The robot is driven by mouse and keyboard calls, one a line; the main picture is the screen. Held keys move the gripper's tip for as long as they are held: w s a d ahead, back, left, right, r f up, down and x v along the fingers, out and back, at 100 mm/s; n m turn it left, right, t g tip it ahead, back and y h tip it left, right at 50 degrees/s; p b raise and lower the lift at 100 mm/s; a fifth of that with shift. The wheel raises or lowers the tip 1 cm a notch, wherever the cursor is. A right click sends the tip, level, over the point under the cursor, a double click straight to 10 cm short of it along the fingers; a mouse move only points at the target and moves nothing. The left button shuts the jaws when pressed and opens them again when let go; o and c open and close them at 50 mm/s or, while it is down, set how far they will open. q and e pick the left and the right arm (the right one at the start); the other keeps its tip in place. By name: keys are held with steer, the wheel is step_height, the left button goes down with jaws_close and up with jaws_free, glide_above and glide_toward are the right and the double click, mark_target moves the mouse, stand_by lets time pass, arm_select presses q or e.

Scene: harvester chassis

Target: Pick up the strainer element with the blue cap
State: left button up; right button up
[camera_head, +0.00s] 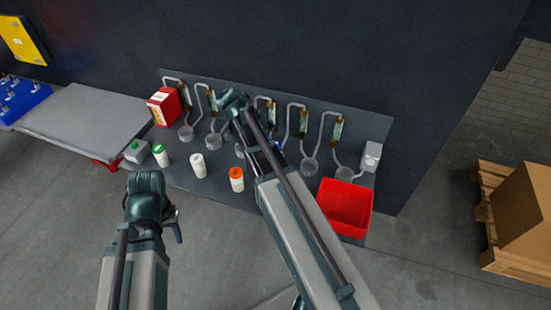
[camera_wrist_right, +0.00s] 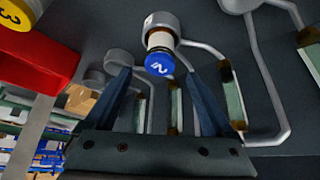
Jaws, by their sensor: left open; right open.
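The strainer element with the blue cap (camera_wrist_right: 158,64) shows in the right wrist view, its cap marked 2 and its pale body up against a round grey housing (camera_wrist_right: 162,20). A small bit of blue (camera_head: 278,146) shows beside my right arm in the head view. My right gripper (camera_wrist_right: 160,84) is open, with its two fingers spread to either side below the cap and nothing seen between them. In the head view my right arm hides much of this area. My left gripper (camera_head: 174,222) is open and low at the left, away from the strainers.
White containers with green (camera_head: 160,155), white (camera_head: 198,166) and orange (camera_head: 236,179) caps stand before the panel. A red bin (camera_head: 346,207) is at its right end. A yellow cap (camera_wrist_right: 20,10) marked 3 is in the wrist view. Grey pipes line the panel.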

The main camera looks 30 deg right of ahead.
steer(key=shift+b+x, duration=2.05)
steer(key=shift+x, duration=0.25)
steer(key=shift+f, duration=0.4)
steer(key=shift+r, duration=0.1)
jaws_close()
